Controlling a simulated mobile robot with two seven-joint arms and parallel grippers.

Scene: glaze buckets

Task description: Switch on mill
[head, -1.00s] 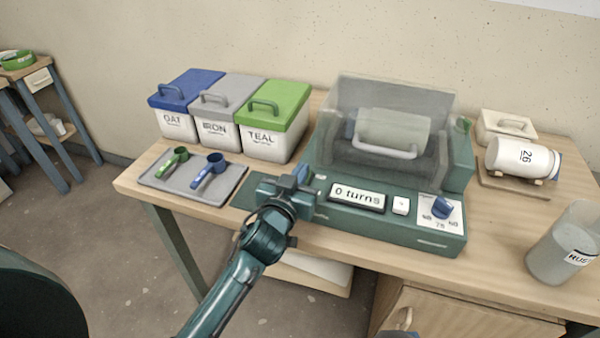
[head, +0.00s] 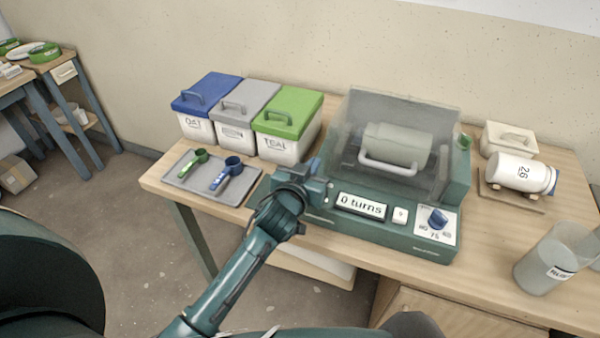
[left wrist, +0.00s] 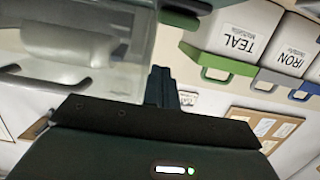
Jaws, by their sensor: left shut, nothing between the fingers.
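The mill (head: 440,205) is a dark green machine on the table, with a clear cover over a pale jar (head: 400,142) lying on its side. Its front panel has a display (head: 361,205) reading "0 turns", a small white button (head: 400,215) and a blue dial (head: 437,218) with numbers around it. My left gripper (head: 316,172) is at the left front of the mill, left of the display; whether it touches is unclear. My right gripper is not seen.
Blue, grey and green lidded buckets (head: 285,150) stand at the back left. A grey tray (head: 205,178) with a green and a blue scoop lies before them. Right of the mill are a white jar (head: 520,172) on a stand and a clear beaker (head: 548,262).

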